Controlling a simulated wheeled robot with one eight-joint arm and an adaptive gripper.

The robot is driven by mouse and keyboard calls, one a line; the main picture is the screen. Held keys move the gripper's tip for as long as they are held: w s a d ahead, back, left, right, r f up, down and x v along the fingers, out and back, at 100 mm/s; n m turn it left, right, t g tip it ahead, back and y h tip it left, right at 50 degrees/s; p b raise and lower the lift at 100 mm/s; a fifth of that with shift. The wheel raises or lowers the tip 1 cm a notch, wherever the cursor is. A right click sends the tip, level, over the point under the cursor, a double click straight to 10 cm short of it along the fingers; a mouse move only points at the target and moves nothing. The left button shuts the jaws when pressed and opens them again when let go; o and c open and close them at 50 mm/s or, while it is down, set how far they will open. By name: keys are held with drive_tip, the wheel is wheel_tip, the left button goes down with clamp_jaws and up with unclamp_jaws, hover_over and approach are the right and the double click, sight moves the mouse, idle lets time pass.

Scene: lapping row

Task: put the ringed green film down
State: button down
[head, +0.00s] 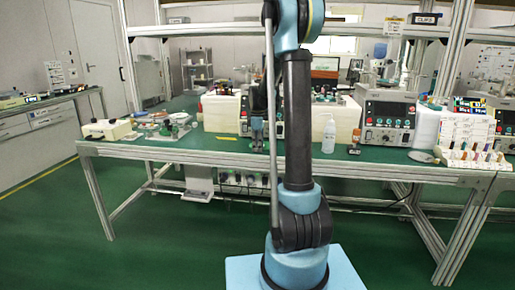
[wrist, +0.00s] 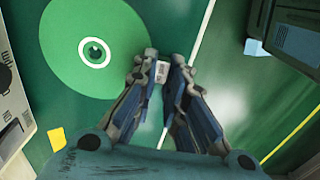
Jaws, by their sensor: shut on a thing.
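The ringed green film (wrist: 70,58) is a bright green disc with a white ring and a dark centre, in the upper left of the wrist view. Its right edge reaches my left fingertip. My gripper (wrist: 164,58) is shut, with a small whitish piece (wrist: 162,72) showing between its fingers. How this piece joins the film is not clear. In the head view my gripper (head: 257,142) points down, low over the green bench (head: 190,149) near its front edge. I cannot make out the film there.
A control unit (head: 388,122), a clear bottle (head: 329,136) and a small brown-topped bottle (head: 355,141) stand to the right. A yellow patch (head: 227,138) lies left of my gripper. Small items (head: 170,126) crowd the bench's left part. The front strip is mostly clear.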

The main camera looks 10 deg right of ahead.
drive_tip(key=c, duration=1.6)
unclamp_jaws()
drive_tip(key=shift+c, duration=0.2)
wheel_tip(320, 180, up, 11)
drive_tip(key=s+r+m, duration=0.2)
drive_tip(key=s+m, duration=0.1)
drive_tip(key=s, duration=0.8)
drive_tip(key=s+d+f+m+t, duration=0.1)
drive_tip(key=s+f+m, duration=0.4)
drive_tip(key=s, duration=0.9)
drive_tip(key=s+d+f+m+t, duration=0.1)
drive_tip(key=s+f+m, duration=0.5)
drive_tip(key=s+f, duration=0.5)
drive_tip(key=s, duration=0.4)
